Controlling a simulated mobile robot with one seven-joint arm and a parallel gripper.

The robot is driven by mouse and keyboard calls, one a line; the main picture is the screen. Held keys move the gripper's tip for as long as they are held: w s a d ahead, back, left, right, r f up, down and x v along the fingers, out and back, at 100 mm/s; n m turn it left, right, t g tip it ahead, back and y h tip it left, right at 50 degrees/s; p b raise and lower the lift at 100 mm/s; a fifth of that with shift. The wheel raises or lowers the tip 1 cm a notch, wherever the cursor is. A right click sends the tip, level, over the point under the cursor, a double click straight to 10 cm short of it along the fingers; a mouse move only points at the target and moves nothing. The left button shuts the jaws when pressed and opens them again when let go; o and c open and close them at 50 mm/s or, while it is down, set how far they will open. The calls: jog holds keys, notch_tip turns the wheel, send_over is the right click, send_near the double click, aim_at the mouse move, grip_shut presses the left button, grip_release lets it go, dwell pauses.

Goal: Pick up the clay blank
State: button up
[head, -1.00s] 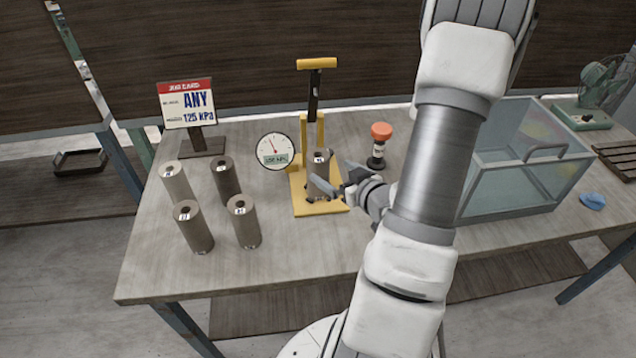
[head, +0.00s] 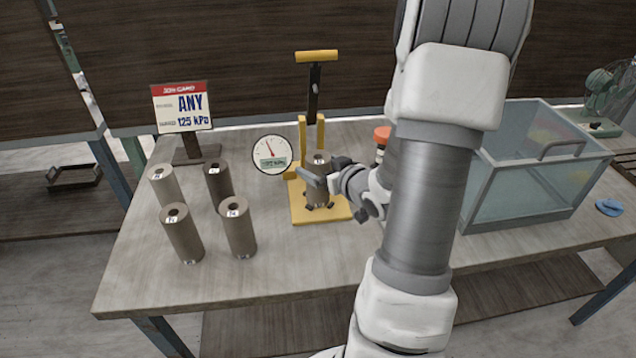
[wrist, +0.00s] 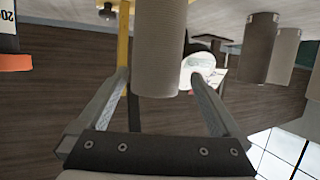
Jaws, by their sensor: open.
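A brown cylindrical clay blank (head: 318,195) with a hole and a small label on top stands upright on the base of the yellow press (head: 336,214). My gripper (head: 326,172) is at the blank's upper part, reaching in from the right in the head view. In the wrist view the blank (wrist: 158,45) lies between the two open fingers of my gripper (wrist: 158,84), with a visible gap at each side. Several similar cylinders, one of them a taupe one (head: 182,234), stand to the left on the table.
The job card (head: 183,108) reads ANY and 125 kPa. A round gauge (head: 270,154) sits beside the press. An orange-topped object (head: 382,135) stands partly hidden behind my arm. A glass box (head: 530,170) is at the right. The table's front (head: 290,270) is clear.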

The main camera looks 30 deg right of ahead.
jog(key=x, duration=0.3)
jog(key=b+x, duration=0.1)
jog(key=x, duration=0.1)
jog(key=shift+w+d+r, duration=0.1)
jog(key=shift+d+r, duration=0.05)
jog(key=shift+d, duration=0.1)
grip_shut()
